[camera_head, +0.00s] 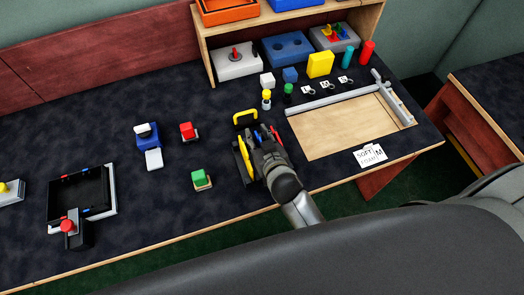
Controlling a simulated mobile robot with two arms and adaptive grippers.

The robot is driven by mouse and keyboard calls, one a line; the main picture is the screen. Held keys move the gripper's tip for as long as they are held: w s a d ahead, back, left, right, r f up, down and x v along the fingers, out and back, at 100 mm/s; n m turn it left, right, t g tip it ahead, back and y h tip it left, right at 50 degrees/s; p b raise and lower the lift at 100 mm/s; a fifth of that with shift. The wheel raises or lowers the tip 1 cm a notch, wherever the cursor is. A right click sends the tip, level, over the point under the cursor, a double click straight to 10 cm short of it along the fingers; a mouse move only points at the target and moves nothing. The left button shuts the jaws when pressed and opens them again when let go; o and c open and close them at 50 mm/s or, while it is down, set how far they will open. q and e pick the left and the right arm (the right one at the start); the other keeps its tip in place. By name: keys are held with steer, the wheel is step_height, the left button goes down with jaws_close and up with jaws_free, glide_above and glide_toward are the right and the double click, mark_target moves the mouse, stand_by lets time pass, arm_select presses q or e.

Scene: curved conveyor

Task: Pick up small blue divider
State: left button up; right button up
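My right gripper (264,150) is over the dark table, in front of a yellow handle (245,117). Its arm comes in from the lower right. Small blue and red pieces show beside its fingers, close to the black and yellow parts (244,160) at its left. A thin blue piece (263,138) there may be the small blue divider, but I cannot tell for sure. The gripper hides much of this spot, so I cannot see whether its fingers are open or shut. My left gripper is not in view.
A black tray (112,190) with red and blue bits lies at left. A shelf (205,60) with bins stands behind. A wooden board (325,140) and a white label card (370,155) lie at right.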

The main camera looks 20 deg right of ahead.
jaws_close()
steer(key=shift+r, duration=0.15)
steer(key=shift+r, duration=0.5)
step_height(320, 180, up, 2)
steer(key=shift+r, duration=0.1)
steer(key=s+a+r+b, duration=0.2)
steer(key=s+r, duration=0.7)
steer(key=s, duration=0.4)
steer(key=shift+s+a+r, duration=0.15)
steer(key=shift+s+r, duration=0.1)
steer(key=shift+s, duration=0.15)
